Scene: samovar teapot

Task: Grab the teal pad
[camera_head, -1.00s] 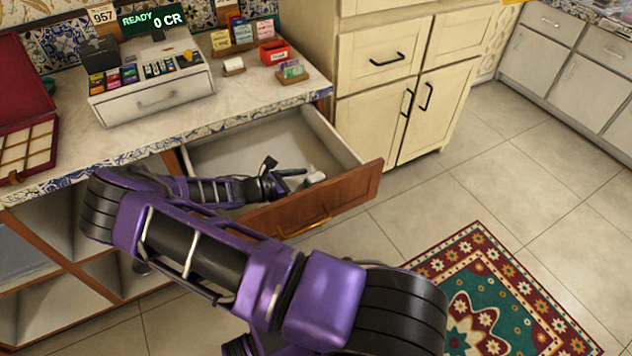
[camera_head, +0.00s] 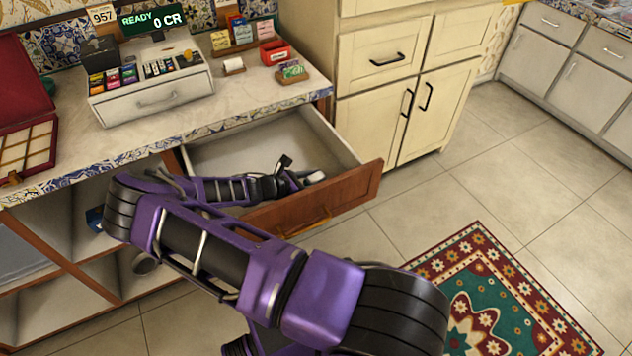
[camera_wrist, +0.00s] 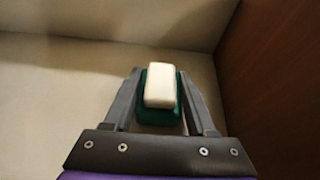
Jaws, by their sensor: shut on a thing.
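The teal pad (camera_wrist: 159,117) shows in the wrist view as a dark green-teal base with a cream-white block on top. It lies between the two grey fingers of my gripper (camera_wrist: 160,82), which are shut on its sides. In the head view my gripper (camera_head: 300,178) is inside the open drawer (camera_head: 318,212), near its front right corner. Only a small pale part of the pad (camera_head: 316,177) shows there, and my gripper hides the rest.
The drawer's walls and wooden front stand close around my gripper. The counter (camera_head: 240,97) above holds a cash register (camera_head: 155,88), a red box (camera_head: 275,52) and small card holders. The drawer floor around the pad looks bare.

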